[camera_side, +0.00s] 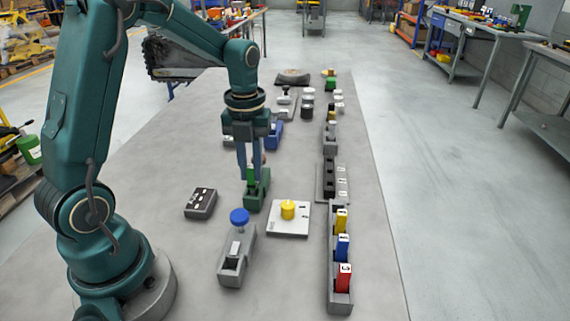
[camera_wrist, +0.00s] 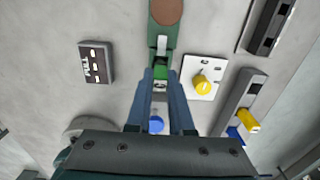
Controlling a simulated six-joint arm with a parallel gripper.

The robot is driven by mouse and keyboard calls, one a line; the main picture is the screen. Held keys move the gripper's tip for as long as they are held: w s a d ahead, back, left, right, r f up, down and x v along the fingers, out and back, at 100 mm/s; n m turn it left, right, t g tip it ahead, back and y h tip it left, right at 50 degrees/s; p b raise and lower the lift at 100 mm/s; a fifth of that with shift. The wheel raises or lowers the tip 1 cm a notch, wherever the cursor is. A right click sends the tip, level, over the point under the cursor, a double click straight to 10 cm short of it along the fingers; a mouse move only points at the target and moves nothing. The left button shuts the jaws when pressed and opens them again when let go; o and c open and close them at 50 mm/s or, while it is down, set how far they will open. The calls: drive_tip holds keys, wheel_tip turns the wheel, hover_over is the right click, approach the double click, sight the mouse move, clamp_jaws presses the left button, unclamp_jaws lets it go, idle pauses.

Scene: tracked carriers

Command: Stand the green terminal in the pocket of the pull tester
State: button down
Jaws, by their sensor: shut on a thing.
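My gripper (camera_side: 249,177) is shut on the bright green terminal (camera_side: 251,174), which hangs upright between the fingertips. In the wrist view the terminal (camera_wrist: 160,68) shows between the two blue-grey fingers. A darker green fixture (camera_side: 256,202), with a brown round pad at its far end, stands right at the terminal; it also shows in the wrist view (camera_wrist: 164,35). I cannot tell whether the terminal's foot is inside it or just above it. A grey device with a blue knob (camera_side: 239,217) stands nearer the camera. No label shows which device is the pull tester.
A black box (camera_side: 201,203) lies left of the green fixture, and a white plate with a yellow knob (camera_side: 288,211) lies right. A grey rail (camera_side: 341,299) holds yellow, blue and red labelled pieces. More fixtures line the bench behind. The bench's left front is clear.

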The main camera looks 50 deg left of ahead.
drive_tip(key=shift+f, duration=0.3)
idle(0.6)
drive_tip(key=shift+c, duration=1.2)
unclamp_jaws()
drive_tip(key=shift+r, duration=3.5)
